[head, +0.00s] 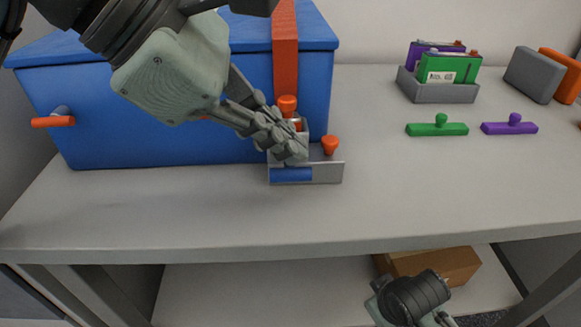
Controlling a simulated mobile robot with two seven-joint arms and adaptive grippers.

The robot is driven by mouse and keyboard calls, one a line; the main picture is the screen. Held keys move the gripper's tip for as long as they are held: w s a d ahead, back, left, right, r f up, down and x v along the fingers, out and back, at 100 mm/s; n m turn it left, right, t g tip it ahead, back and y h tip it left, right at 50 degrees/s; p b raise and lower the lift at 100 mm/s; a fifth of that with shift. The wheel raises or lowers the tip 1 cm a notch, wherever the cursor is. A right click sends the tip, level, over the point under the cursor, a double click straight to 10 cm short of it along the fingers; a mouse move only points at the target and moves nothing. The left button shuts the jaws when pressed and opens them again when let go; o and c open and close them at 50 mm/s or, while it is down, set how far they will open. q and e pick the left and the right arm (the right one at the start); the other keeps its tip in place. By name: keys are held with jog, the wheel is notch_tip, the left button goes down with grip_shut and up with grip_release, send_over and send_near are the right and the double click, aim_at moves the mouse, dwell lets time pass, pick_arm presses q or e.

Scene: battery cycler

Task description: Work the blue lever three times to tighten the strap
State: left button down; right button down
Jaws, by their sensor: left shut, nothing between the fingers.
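The blue lever (291,175) lies low along the front of a small grey ratchet base (328,173), at the foot of the blue box (170,125). The orange-red strap (285,45) runs over the top of the box and down its front to the ratchet. My left gripper (292,152) comes in from the upper left. It is shut and empty, with its fingertips just above the lever and in front of the ratchet. Its fingers hide part of the ratchet, and I cannot tell whether they touch it. My right gripper's fingers do not show.
Orange knobs stand at the ratchet (330,146). Right of it lie a green handled bar (437,129) and a purple one (509,128). Behind are a grey tray (440,93) with batteries and upright grey (533,75) and orange blocks. The front tabletop is clear.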

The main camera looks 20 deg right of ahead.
aim_at(285, 165)
pick_arm(q)
jog(key=shift+s+a+f+b, duration=0.1)
jog(key=shift+s+f+b, duration=0.1)
jog(key=shift+f+b, duration=0.5)
jog(key=shift+s+f+b, duration=0.15)
jog(key=shift+f+b, duration=0.45)
jog(key=shift+b, duration=0.1)
dwell(1.1)
jog(key=shift+r, duration=0.1)
dwell(0.3)
jog(key=shift+w+r+p, duration=0.25)
jog(key=shift+r+p, duration=0.1)
jog(key=shift+r, duration=0.5)
jog(key=shift+w+r+p, duration=0.2)
jog(key=shift+r+p, duration=0.1)
jog(key=shift+r, duration=0.5)
jog(key=shift+r, duration=0.1)
jog(key=shift+w+d+r+p, duration=0.1)
jog(key=shift+w+r+p, duration=0.1)
jog(key=shift+r+p, duration=0.4)
jog(key=shift+w+d+r+p, duration=0.1)
jog(key=shift+w+r+p, duration=0.15)
jog(key=shift+r, duration=0.7)
jog(key=shift+w+d+r+p, duration=0.15)
jog(key=shift+r+p, duration=0.3)
jog(key=shift+r, duration=0.3)
